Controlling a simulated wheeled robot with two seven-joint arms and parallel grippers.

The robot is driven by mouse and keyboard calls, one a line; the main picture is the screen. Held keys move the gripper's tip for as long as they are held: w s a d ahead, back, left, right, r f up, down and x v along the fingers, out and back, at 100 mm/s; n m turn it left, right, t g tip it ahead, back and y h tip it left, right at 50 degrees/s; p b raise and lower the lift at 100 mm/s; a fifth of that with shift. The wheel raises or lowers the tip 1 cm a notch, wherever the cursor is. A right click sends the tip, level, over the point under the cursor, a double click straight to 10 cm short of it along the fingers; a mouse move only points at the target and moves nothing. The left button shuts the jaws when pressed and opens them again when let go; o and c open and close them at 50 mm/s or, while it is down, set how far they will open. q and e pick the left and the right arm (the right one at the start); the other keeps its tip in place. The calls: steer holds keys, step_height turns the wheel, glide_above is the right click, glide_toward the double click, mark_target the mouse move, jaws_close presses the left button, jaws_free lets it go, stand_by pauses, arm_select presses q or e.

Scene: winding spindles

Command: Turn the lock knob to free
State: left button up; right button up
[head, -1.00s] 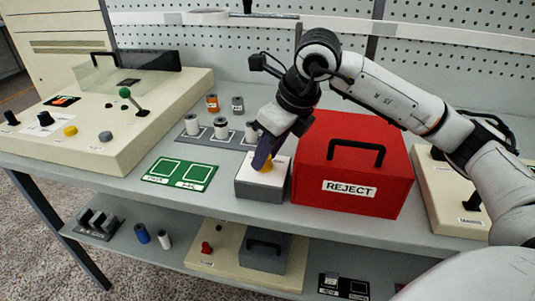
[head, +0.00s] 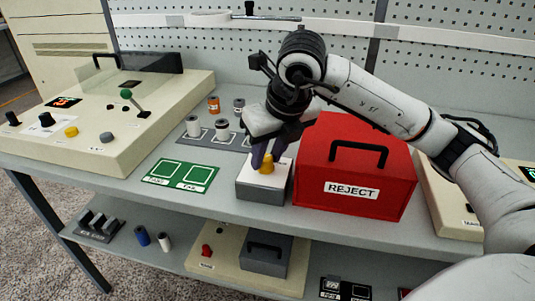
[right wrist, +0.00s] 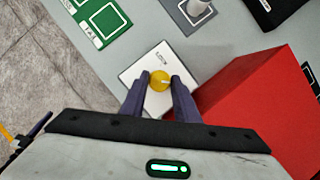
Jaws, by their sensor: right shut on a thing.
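The yellow knob (head: 267,165) stands on the white top of a small grey box (head: 259,193) at the middle of the bench. My right gripper (head: 266,158) points down from above, with its dark fingers on either side of the knob. In the right wrist view, the knob (right wrist: 159,82) sits between the fingertips (right wrist: 160,87), and the gripper is shut on it. A small mark on the white top is too small to read. My left gripper is not in view.
A red REJECT box (head: 312,178) with a black handle stands close right of the grey box. A green mat (head: 179,175) lies to the left. White spools (head: 222,130) stand behind. A beige machine (head: 95,115) is at far left.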

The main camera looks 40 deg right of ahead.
steer(key=shift+c, duration=0.2)
steer(key=o, duration=1.1)
steer(key=shift+c, duration=0.2)
steer(key=v, duration=1)
steer(key=shift+r+p, duration=0.15)
steer(key=shift+p, duration=0.2)
